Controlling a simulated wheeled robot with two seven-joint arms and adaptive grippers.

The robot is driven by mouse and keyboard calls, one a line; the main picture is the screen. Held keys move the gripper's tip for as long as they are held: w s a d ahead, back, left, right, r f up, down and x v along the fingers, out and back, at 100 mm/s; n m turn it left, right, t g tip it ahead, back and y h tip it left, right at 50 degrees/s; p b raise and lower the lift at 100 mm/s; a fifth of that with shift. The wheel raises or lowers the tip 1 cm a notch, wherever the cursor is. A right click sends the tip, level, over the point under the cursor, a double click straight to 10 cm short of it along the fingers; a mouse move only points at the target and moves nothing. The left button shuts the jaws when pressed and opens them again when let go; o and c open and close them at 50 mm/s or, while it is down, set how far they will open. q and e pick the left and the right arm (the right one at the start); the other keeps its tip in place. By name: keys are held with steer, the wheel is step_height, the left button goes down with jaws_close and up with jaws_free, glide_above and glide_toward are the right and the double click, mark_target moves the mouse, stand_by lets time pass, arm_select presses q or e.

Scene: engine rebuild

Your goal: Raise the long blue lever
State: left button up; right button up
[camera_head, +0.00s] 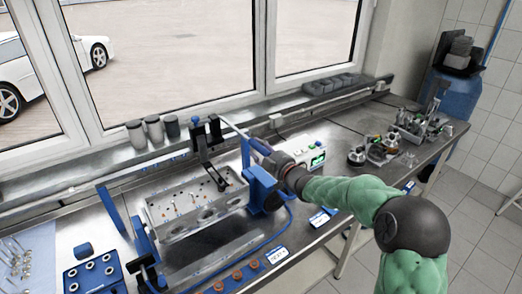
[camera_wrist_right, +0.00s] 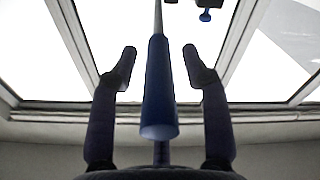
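The long blue lever is a thin grey rod (camera_head: 232,127) with a thick blue handle. It rises from the right end of the blue fixture around the metal cylinder head (camera_head: 192,205). My right gripper (camera_head: 258,148) is at the handle end of the lever. In the right wrist view the blue handle (camera_wrist_right: 158,98) lies between the two dark fingers of the gripper (camera_wrist_right: 159,65), with a visible gap on each side. The gripper is open there and is not closed on the handle. My left gripper is not in view.
A black bracket with a blue knob (camera_head: 195,121) stands over the cylinder head. Dark cylinders (camera_head: 153,129) stand on the sill behind. A blue block with holes (camera_head: 95,273) sits front left.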

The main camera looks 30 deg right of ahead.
jaws_close()
